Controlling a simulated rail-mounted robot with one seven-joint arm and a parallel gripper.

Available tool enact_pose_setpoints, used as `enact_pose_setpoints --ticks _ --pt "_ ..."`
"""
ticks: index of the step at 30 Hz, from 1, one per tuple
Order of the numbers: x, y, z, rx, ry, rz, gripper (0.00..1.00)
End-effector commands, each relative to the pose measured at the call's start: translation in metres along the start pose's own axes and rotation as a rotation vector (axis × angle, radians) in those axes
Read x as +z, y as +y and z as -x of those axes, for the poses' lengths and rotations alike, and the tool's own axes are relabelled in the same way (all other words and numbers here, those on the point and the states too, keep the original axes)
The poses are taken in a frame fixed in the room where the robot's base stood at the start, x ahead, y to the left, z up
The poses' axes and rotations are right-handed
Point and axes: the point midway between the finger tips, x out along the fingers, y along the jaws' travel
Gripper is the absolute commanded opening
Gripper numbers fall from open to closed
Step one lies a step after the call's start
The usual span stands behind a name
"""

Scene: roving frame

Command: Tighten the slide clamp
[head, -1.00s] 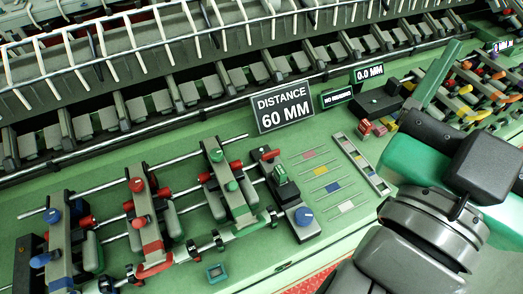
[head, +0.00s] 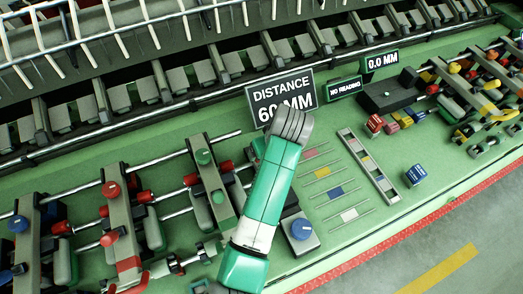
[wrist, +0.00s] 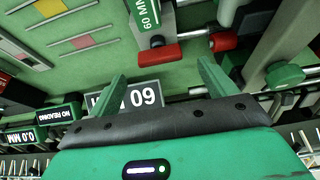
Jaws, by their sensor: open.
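In the wrist view my gripper (wrist: 160,70) is open and empty, its two green fingers spread. Just beyond the fingertips, a red lever (wrist: 153,55) sits by a dark block with a green "60 MM" label (wrist: 149,18). This looks like the slide clamp, but I cannot tell whether its lever is tight. A rod runs from it to a red collar (wrist: 223,41). In the head view my arm covers most of this spot and my gripper cannot be made out. The block's end with a blue knob (head: 301,229) shows right of my arm.
The "DISTANCE 60 MM" sign (head: 282,92) stands behind my arm. Frames with knobs and rods, such as the green-knobbed one (head: 211,180), crowd the left. A slotted scale strip (head: 368,170) and small coloured blocks (head: 415,175) lie right. Green bench is clear at front right.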

Motion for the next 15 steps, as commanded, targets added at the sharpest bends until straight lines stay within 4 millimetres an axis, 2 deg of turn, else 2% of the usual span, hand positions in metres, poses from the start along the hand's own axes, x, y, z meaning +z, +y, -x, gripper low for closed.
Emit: enact_pose_setpoints --ticks 3,7,15 --pt "0.000 -0.001 -0.023 -0.003 -0.002 0.000 0.84" --pt "0.000 0.000 -0.042 -0.002 -0.001 -0.001 0.84" --pt "0.000 0.000 -0.051 0.002 0.002 0.000 0.84"
